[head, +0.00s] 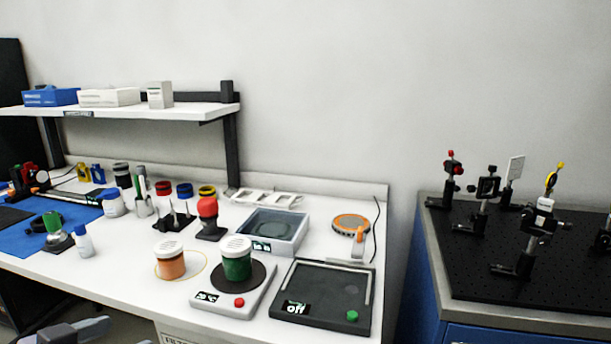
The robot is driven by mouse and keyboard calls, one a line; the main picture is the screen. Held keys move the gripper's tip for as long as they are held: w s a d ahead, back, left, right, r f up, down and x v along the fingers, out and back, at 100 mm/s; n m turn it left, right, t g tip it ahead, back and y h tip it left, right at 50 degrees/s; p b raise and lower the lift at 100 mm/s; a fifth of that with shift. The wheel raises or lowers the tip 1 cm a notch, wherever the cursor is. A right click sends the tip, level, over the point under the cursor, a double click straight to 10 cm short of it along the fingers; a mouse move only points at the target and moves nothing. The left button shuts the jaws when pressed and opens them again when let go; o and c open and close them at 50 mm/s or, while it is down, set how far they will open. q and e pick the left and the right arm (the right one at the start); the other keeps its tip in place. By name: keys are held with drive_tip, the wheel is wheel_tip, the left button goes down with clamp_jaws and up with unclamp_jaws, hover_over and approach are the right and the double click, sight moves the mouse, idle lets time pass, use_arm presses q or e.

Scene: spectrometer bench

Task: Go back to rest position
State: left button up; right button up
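A grey part that looks like my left gripper (88,330) shows at the bottom left edge, in front of and below the white bench (120,288). It is cut off by the frame, so I cannot tell whether its fingers are open or shut. No object is visibly held in it. My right gripper is not in view.
An orange jar (170,264) stands on the bench, left of a green jar (237,263) on a white stirrer (212,297). A black plate device (325,290) marked "off" and a grey tray (293,234) are nearby. A shelf (150,111) overhangs the back. An optics table (480,275) stands right.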

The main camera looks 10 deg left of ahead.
use_arm(q)
wheel_tip(320, 180, down, 10)
drive_tip(key=n+y, duration=0.1)
drive_tip(key=n, duration=0.1)
drive_tip(key=s+d+f+g, duration=0.1)
drive_tip(key=s+d+f, duration=0.1)
drive_tip(key=d+f, duration=0.2)
drive_tip(key=s+d+f+m, duration=0.1)
drive_tip(key=s+d+f, duration=0.2)
drive_tip(key=d+f, duration=0.2)
drive_tip(key=s+d+f+g+p, duration=0.1)
drive_tip(key=s+d+f, duration=0.1)
drive_tip(key=d+f, duration=0.3)
wheel_tip(320, 180, down, 3)
drive_tip(key=shift+s+m+g, duration=0.25)
drive_tip(key=shift+m+g, duration=0.05)
drive_tip(key=shift+m, duration=0.1)
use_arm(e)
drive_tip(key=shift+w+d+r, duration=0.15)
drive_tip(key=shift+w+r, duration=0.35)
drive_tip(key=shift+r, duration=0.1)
